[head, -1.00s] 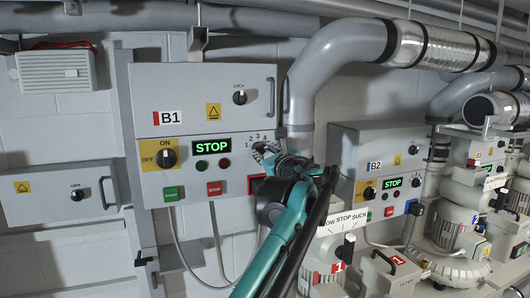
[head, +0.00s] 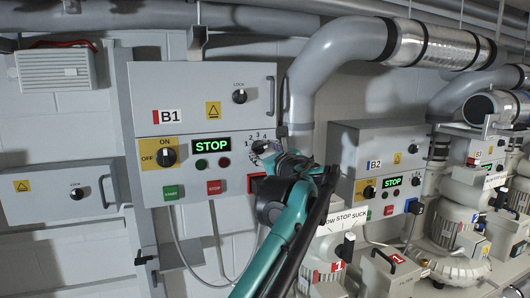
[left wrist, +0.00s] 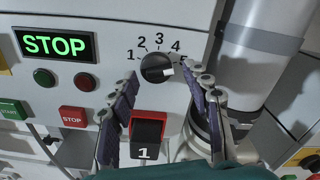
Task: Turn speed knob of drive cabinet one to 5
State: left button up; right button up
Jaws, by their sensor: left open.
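The drive cabinet marked B1 (head: 230,90) hangs on the wall at the left. Its black speed knob (left wrist: 153,68) sits in an arc of numbers 1 to 5. The knob's white mark is on its right side, toward the 5, which a finger partly hides. My left gripper (left wrist: 163,82) is open, with its two purple-padded fingers apart below and to either side of the knob. I see no clear contact. In the head view my left gripper (head: 284,160) is just right of and below the knob (head: 260,147). The right gripper is not in view.
A green STOP display (left wrist: 57,45) and red STOP button (left wrist: 73,117) are left of the knob. A red-framed black switch marked 1 (left wrist: 147,132) lies between and below the fingers. A thick grey pipe (left wrist: 250,60) stands close on the right. Cabinet B2 (head: 378,140) is further right.

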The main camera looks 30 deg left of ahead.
pick_arm(q)
jog(key=v, duration=1.1)
jog(key=shift+s+d, duration=0.25)
jog(key=shift+d, duration=0.05)
jog(key=shift+f, duration=0.1)
